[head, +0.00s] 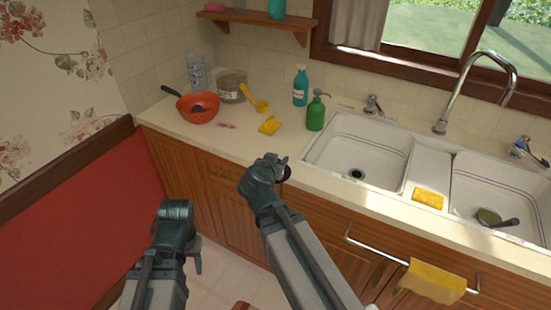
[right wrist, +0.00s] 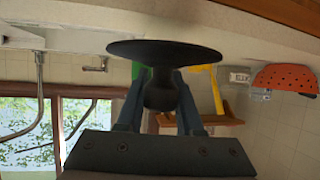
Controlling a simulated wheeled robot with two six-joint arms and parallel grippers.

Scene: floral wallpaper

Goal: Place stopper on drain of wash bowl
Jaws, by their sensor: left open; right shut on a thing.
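The black stopper (right wrist: 163,55) is a round disc with a knob. My right gripper (head: 282,164) is shut on the knob, as the right wrist view shows. In the head view the stopper (head: 287,173) is mostly hidden behind the gripper, by the counter's front edge, left of the sink. The wash bowl's left basin (head: 335,150) is empty, with a dark round drain (head: 356,175) in its floor. The stopper is apart from the drain, to its left. My left gripper (head: 197,262) hangs low in front of the cabinets, empty; its fingers are largely hidden.
The right basin (head: 470,180) holds a ladle (head: 490,217). A yellow sponge (head: 428,198) lies on the divider between the basins. A green soap bottle (head: 315,112) and a teal bottle (head: 300,87) stand left of the sink. A red colander (head: 198,107) is farther left.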

